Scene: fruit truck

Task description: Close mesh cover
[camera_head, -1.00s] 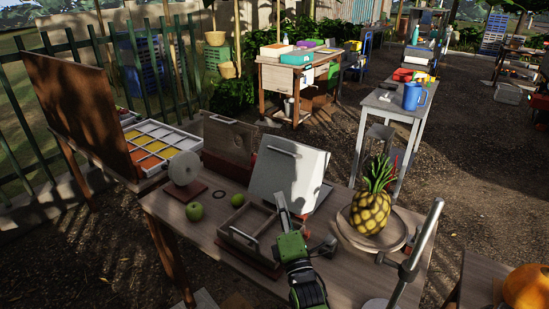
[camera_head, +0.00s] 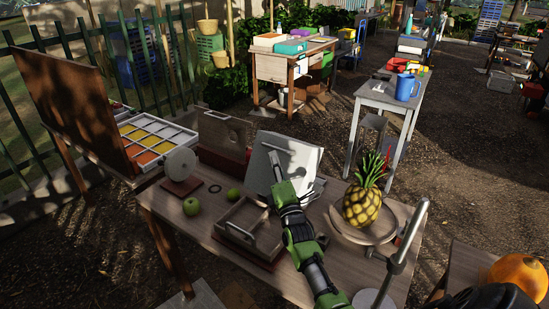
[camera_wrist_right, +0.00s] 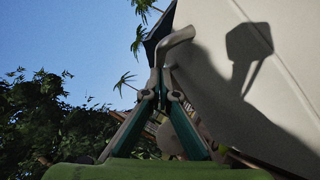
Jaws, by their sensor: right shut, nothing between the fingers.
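A pale raised panel (camera_head: 306,161), which looks like the cover, leans upright on the wooden table behind a shallow wooden frame box (camera_head: 236,236) with a handle. No mesh texture can be made out. My right gripper (camera_head: 274,160) is in front of the panel's left part, its fingers shut and empty, pointing up. In the right wrist view the panel (camera_wrist_right: 285,100) fills the right side and carries the gripper's shadow. The shut fingers (camera_wrist_right: 163,90) are close beside it; whether they touch it I cannot tell. My left gripper is not in view.
A pineapple (camera_head: 362,207) stands on a round board to the right, near a curved metal pipe (camera_head: 408,235). A brown panel (camera_head: 222,132) stands behind.

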